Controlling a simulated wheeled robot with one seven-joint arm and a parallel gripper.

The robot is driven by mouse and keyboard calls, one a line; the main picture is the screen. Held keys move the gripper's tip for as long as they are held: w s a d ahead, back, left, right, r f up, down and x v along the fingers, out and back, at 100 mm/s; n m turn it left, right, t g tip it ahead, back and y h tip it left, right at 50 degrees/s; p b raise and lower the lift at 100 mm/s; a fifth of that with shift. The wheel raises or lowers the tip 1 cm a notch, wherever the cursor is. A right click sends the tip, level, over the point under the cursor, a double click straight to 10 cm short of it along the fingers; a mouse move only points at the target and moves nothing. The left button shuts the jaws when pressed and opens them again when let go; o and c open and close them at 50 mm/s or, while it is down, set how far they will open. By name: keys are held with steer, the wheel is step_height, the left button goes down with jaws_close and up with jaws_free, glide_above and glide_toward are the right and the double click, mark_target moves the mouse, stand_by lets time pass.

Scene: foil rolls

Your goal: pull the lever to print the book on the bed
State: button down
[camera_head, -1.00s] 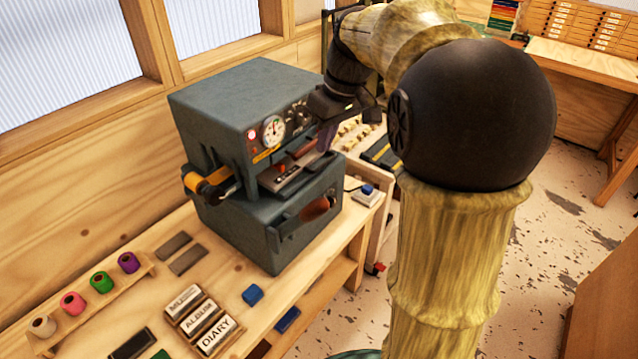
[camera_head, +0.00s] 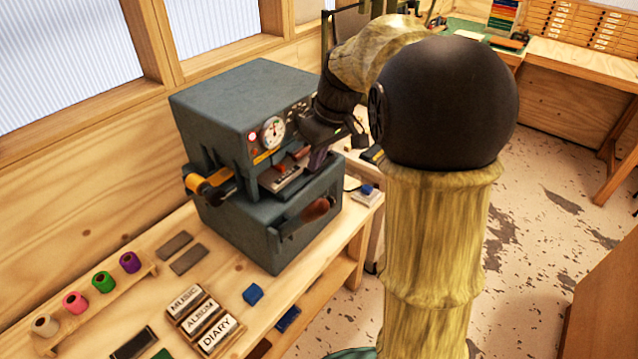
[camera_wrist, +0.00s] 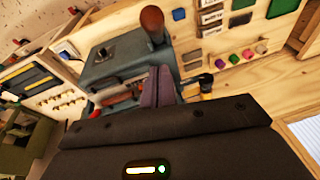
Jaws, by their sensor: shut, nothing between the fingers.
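The grey-blue press (camera_head: 225,110) stands on the wooden bench and has a round gauge on its front. Its lever (camera_head: 317,210) has a brown wooden handle low on the front right; a brown knob-ended handle (camera_wrist: 152,22) also shows in the wrist view, beyond the fingers. The bed (camera_head: 283,180) is in the press opening, with something reddish-brown above it; the book cannot be made out clearly. My gripper (camera_head: 318,160) is at the right of the opening, above the lever and apart from it. In the wrist view its purple fingers (camera_wrist: 161,78) are together and empty.
Labelled blocks (camera_head: 200,318), a blue block (camera_head: 253,294) and a rack of coloured rolls (camera_head: 103,281) lie on the bench left of and before the press. A small blue-buttoned box (camera_head: 368,192) sits right of it. Floor is clear at right.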

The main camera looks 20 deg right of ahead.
steer(key=x, duration=0.3)
steer(key=f, duration=0.1)
steer(key=s+f+p, duration=0.1)
steer(key=s+f, duration=0.1)
steer(key=shift+d+f, duration=0.15)
steer(key=shift+d, duration=0.2)
steer(key=shift+f, duration=0.2)
steer(key=shift+w+f, duration=0.1)
